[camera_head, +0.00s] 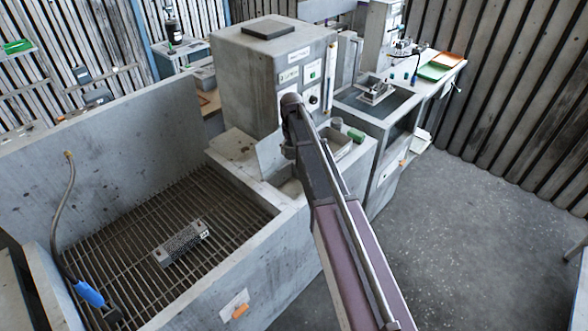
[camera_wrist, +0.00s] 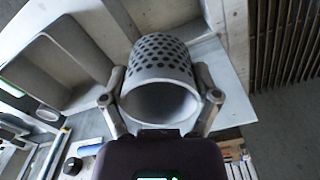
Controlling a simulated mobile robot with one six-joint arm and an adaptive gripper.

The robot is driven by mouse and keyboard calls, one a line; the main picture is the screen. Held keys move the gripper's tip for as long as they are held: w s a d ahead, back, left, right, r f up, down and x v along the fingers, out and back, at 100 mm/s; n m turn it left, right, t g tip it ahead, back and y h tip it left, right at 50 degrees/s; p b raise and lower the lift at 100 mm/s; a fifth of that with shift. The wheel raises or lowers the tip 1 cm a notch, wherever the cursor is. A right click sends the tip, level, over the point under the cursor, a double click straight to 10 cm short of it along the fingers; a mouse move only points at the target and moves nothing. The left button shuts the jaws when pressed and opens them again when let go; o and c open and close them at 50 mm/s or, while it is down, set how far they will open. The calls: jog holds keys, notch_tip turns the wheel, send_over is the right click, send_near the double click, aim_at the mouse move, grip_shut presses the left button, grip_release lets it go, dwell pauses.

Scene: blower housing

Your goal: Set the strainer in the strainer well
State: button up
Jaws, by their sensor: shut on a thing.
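The strainer (camera_wrist: 160,85) is a grey cylinder with rows of round holes and an open rim facing the camera in the wrist view. My gripper (camera_wrist: 160,90) is shut on it, one finger on each side of its wall. In the head view my arm reaches to the front of the grey machine (camera_head: 262,75). The gripper and strainer cannot be made out there. A recessed box (camera_head: 337,143) opens beside the arm at the machine's foot. I cannot tell which opening is the strainer well.
A wash basin (camera_head: 100,115) with a slatted grate holds a perforated metal block (camera_head: 182,242) and a blue-handled hose (camera_head: 88,294). A bench (camera_head: 380,112) with orange and green trays (camera_head: 440,66) stands at back right. The floor (camera_head: 450,230) at right is clear.

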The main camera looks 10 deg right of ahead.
notch_tip(320, 180, down, 7)
jog(key=n+b, duration=0.1)
jog(key=b, duration=0.5)
jog(key=shift+d+f+n, duration=0.15)
jog(key=shift+n, duration=0.15)
jog(key=shift+f, duration=0.1)
jog(key=shift+f+b, duration=1.9)
jog(key=shift+b, duration=0.1)
jog(key=shift+s+f+b, duration=0.15)
jog(key=shift+f+b, duration=3.6)
jog(key=shift+b, duration=0.05)
dwell(0.9)
